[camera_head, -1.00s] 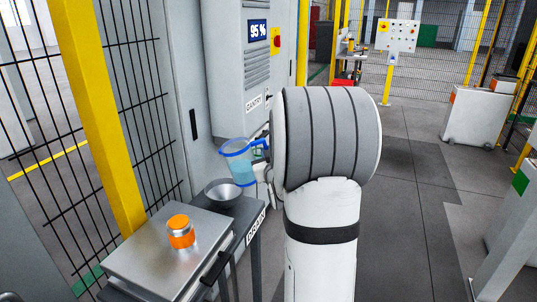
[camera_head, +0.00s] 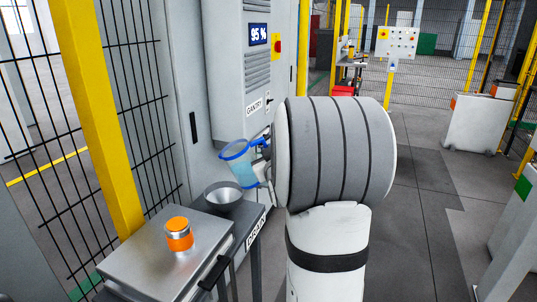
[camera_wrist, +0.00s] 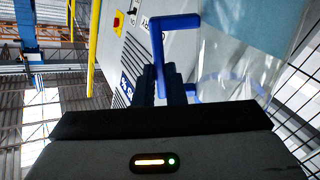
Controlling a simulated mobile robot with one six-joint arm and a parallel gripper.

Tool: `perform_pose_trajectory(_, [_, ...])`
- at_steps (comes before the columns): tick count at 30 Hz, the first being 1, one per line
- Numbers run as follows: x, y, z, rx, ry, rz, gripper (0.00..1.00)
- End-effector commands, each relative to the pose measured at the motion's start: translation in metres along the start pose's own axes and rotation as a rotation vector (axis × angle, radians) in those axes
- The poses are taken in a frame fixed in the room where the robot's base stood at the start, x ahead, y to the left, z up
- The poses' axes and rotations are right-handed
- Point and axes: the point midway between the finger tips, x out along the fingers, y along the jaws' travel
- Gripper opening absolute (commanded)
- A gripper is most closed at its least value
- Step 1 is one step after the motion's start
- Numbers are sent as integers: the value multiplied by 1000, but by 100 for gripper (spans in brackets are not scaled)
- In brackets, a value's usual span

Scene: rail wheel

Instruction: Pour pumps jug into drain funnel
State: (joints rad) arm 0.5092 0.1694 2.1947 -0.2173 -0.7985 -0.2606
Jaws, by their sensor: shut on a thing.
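The pumps jug (camera_head: 241,168) is clear with a blue rim and blue handle and holds light blue liquid. It is tilted, its top leaning to the left, above and just right of the drain funnel. No stream of liquid shows. In the wrist view the jug (camera_wrist: 232,60) fills the upper right. My gripper (camera_wrist: 172,85) is shut on its blue handle; in the head view my arm hides most of the gripper. The drain funnel (camera_head: 223,193) is a grey metal bowl on a dark stand marked DRAIN.
A metal-topped cart (camera_head: 160,255) with an orange-banded container (camera_head: 179,235) stands in front of the funnel. The grey GANTRY cabinet (camera_head: 245,75) showing 95 % rises just behind the jug. A yellow post (camera_head: 95,110) and mesh fence are at left. Open floor lies right.

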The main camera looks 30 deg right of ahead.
Motion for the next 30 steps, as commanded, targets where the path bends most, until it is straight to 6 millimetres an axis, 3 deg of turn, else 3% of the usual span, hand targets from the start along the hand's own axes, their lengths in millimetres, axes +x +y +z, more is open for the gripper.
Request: perform_pose_trajectory(30, [0, 2, -12, -180, 5, 6, 0])
